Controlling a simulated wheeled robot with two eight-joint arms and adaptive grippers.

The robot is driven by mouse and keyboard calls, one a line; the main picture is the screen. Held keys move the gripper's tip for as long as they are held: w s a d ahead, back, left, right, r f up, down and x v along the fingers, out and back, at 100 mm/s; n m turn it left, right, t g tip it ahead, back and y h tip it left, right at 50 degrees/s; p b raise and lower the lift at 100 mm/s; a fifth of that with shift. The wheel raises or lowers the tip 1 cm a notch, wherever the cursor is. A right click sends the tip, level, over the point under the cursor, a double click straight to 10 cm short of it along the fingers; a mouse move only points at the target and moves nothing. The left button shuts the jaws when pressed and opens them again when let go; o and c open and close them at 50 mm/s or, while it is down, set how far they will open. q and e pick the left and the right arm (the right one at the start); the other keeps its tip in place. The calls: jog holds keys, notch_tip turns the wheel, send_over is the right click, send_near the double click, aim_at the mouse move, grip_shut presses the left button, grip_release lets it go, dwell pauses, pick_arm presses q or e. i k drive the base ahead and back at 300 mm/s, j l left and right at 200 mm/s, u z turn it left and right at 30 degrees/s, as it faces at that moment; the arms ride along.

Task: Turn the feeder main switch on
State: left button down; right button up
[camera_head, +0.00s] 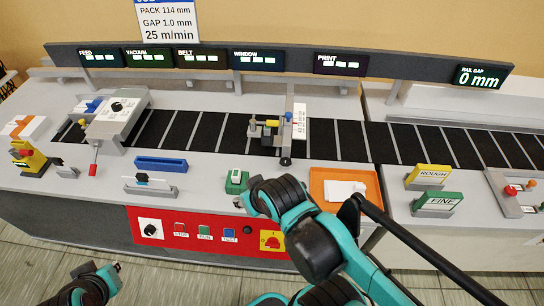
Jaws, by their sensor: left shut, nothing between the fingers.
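The red control panel (190,250) on the front of the machine carries a yellow plate with a red rotary switch (271,240) at its right end. At its left end is a black knob (151,230) on a white plate. My left gripper (108,272) is at the bottom left edge, shut and empty, low in front of the machine and apart from the panel. It is partly cut off by the frame. My teal and black arm links cross the middle and right, close to the rotary switch in the picture. My right gripper does not show.
Red, green and blue buttons (204,233) sit between the knob and the switch. Above are the dark belt (350,140), an orange tray (322,178), a green button box (236,182) and ROUGH and FINE blocks (437,202). Floor (170,280) in front is clear.

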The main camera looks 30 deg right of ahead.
aim_at(272, 243)
jog(key=k+l+z, duration=0.1)
jog(key=z, duration=0.3)
jog(key=k+l+z, duration=0.1)
jog(key=l+z, duration=0.25)
jog(key=k+u, duration=0.1)
jog(key=k, duration=1.1)
